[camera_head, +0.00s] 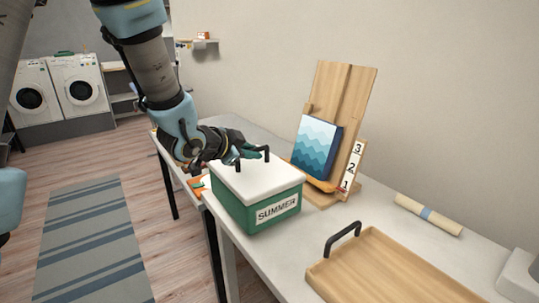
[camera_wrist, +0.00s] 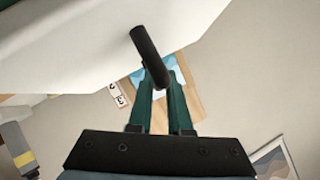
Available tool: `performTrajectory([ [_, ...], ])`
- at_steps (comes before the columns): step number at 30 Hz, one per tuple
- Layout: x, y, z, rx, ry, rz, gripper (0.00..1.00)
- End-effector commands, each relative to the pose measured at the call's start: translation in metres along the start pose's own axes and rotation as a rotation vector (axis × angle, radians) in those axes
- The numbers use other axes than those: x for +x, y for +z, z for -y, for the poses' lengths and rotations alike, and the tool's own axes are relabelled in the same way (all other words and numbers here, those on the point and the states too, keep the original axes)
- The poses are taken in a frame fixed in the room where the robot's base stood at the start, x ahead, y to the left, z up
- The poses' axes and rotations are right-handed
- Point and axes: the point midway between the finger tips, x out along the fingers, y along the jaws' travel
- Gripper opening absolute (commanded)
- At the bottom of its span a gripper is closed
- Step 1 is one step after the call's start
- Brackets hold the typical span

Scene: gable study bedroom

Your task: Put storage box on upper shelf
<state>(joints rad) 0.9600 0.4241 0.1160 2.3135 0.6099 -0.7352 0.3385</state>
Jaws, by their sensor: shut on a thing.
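The storage box (camera_head: 237,203) is green with a white lid, a black handle on top and a label reading SUMMER. It is upright at the left edge of the white table (camera_head: 262,262); I cannot tell whether its base touches the top. My gripper (camera_head: 258,153) reaches over the lid from the back left and is shut on the lid handle. In the wrist view, the green fingers of my gripper (camera_wrist: 162,84) meet the black handle (camera_wrist: 148,55) under the white lid (camera_wrist: 75,40). A small wall shelf (camera_head: 205,41) with small things on it shows at the back.
A wooden easel (camera_head: 340,95) with a blue wave picture (camera_head: 316,148) and a number strip (camera_head: 352,167) stands right behind the box. A wooden tray (camera_head: 385,270) and a rolled paper (camera_head: 428,214) lie to the right. Washing machines (camera_head: 78,85) stand far left. The striped rug (camera_head: 90,240) is clear.

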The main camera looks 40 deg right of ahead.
Motion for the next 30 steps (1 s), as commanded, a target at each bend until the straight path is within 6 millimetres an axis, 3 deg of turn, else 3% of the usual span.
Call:
performTrajectory([
  [6, 0.035, -0.003, 0.002, 0.001, -0.001, -0.001, 0.0],
  [21, 0.077, 0.001, -0.001, 0.0, 0.001, 0.0, 0.0],
  [30, 0.083, 0.002, -0.002, 0.001, -0.002, -0.004, 0.0],
])
